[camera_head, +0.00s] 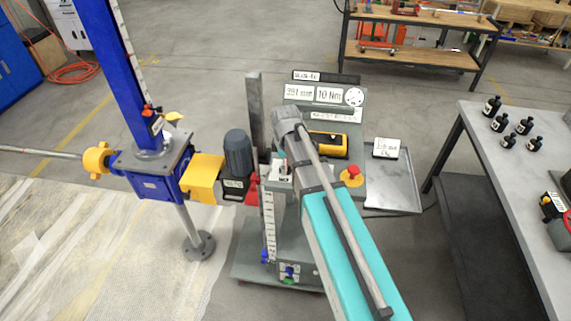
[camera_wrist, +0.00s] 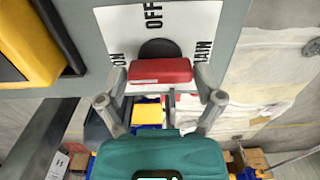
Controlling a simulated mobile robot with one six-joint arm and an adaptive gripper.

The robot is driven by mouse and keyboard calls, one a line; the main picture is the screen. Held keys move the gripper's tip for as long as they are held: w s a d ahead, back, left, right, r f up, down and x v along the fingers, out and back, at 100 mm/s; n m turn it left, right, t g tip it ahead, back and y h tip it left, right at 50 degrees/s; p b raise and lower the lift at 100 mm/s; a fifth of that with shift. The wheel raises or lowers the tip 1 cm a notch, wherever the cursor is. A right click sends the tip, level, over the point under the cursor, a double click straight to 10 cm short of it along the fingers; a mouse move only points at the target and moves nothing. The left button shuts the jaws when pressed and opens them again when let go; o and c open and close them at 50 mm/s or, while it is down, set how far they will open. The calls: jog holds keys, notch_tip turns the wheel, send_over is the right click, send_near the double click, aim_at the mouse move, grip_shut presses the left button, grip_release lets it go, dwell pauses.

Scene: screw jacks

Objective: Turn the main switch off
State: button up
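The main switch (camera_wrist: 160,71) shows in the wrist view as a red bar handle in front of a round black boss. It lies crosswise in the picture. Its white label plate (camera_wrist: 185,16) reads OFF above the boss, ON at the left and MAIN at the right. My gripper (camera_wrist: 160,78) has its two fingers apart, one beside each end of the red handle. A narrow gap seems to show on each side; contact cannot be told for certain. In the head view my arm covers much of the console, and I cannot make out the switch or fingertips there.
The console carries a red emergency button (camera_head: 352,174), a yellow-black device (camera_head: 328,144) and display signs (camera_head: 328,95). A blue screw jack (camera_head: 158,172) with a yellow coupling (camera_head: 203,176) and grey motor (camera_head: 238,152) stands left. A grey table (camera_head: 505,165) with black bottles is right.

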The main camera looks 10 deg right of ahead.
jog(key=c, duration=0.5)
jog(key=shift+m, duration=0.4)
jog(key=m, duration=0.3)
jog(key=shift+m, duration=0.3)
jog(key=m, duration=0.4)
jog(key=shift+m, duration=0.3)
jog(key=m, duration=0.4)
jog(key=shift+m, duration=2.5)
